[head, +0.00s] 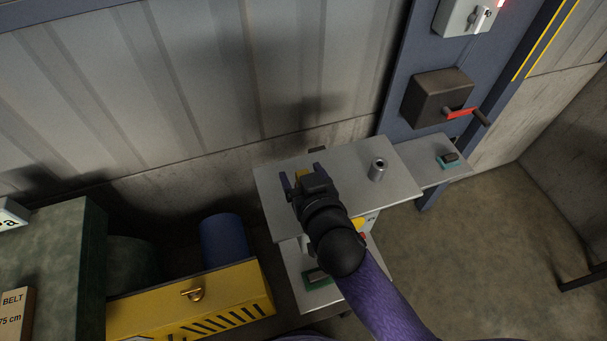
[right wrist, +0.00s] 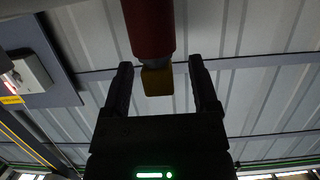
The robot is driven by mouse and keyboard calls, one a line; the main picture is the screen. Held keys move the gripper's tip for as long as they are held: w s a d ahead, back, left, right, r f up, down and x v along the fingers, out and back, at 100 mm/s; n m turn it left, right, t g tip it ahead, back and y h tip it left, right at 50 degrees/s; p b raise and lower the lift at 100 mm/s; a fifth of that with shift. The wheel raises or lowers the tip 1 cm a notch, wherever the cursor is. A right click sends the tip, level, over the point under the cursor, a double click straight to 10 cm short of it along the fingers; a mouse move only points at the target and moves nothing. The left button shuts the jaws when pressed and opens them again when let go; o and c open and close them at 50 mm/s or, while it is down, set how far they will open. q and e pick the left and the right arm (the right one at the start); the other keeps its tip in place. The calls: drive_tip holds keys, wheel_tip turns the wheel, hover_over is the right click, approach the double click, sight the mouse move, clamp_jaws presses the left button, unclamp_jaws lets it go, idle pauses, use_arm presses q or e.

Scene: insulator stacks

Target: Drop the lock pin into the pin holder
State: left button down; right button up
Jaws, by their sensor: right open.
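My right gripper (head: 302,173) is over the left part of the grey table, with its fingers spread. In the right wrist view its two fingers (right wrist: 162,75) stand apart. A red cylinder (right wrist: 149,25) with a yellow end (right wrist: 157,80) shows at the gap between them; it may be the lock pin. The yellow part also shows by the fingers in the head view (head: 304,172). I cannot tell if either finger touches it. A short grey metal cylinder with a dark hole, likely the pin holder (head: 378,169), stands upright on the table to the right. My left gripper is not in view.
The grey table (head: 345,161) is clear around the metal cylinder. A side shelf (head: 428,176) holds a teal-and-dark item (head: 448,160). A dark box with a red lever (head: 440,98) is on the blue panel behind. A yellow chest (head: 190,302) stands at lower left.

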drive_tip(key=shift+x, duration=0.95)
drive_tip(key=shift+s, duration=0.1)
clamp_jaws()
